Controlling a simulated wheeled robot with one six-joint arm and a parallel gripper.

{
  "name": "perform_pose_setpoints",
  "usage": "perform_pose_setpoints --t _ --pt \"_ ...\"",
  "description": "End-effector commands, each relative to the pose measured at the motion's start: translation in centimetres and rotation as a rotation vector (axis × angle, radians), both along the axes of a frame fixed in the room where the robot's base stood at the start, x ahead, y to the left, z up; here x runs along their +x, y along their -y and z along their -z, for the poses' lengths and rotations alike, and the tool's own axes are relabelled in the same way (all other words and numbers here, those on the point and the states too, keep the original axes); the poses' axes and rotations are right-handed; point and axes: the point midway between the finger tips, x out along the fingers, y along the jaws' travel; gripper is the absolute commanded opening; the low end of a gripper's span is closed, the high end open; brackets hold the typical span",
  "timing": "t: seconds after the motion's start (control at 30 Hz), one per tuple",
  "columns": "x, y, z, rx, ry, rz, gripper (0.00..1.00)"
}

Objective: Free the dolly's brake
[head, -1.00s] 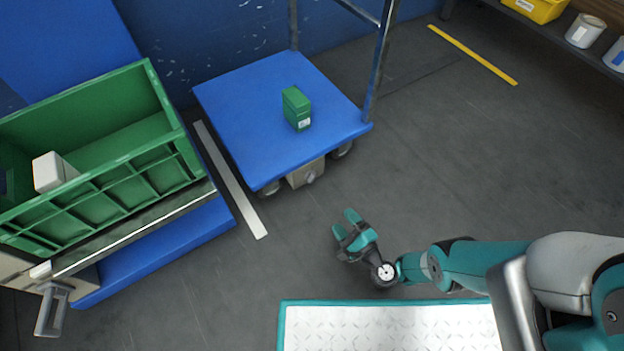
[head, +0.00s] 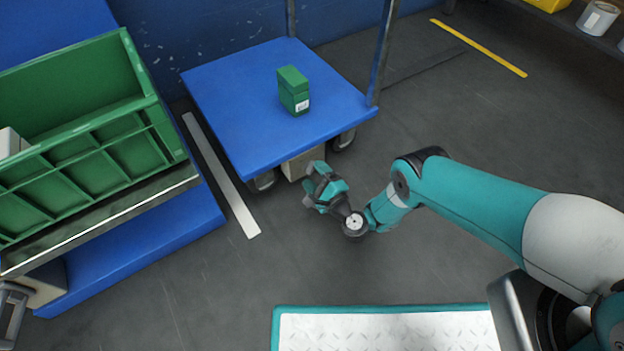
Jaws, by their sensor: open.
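The dolly (head: 235,95) has a blue deck with a metal push frame at its far right side and dark wheels below. A green box with a white label (head: 293,92) stands on the deck. Under the deck's near edge is a beige block (head: 299,164), perhaps the brake housing, partly hidden by my gripper. My gripper (head: 311,183) is open and low in front of that block, with its fingers pointing at it. I cannot tell whether it touches. No brake pedal or lever can be made out.
A green crate (head: 150,130) on a blue stand fills the left side. A white floor strip (head: 222,178) runs between stand and dolly. My white tread-plate base is at the bottom. A shelf with tubs (head: 597,18) is at top right. Floor right of the dolly is clear.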

Motion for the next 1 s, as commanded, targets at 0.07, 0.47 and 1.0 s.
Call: perform_pose_setpoints --t 0.07,0.47,1.0 --pt "0.7 -0.5 0.4 0.0 0.002 0.0 0.66" --pt "1.6 -1.1 -0.1 0.001 -0.001 0.0 0.66" --pt "1.6 -1.1 -0.1 -0.008 0.006 0.0 0.17"
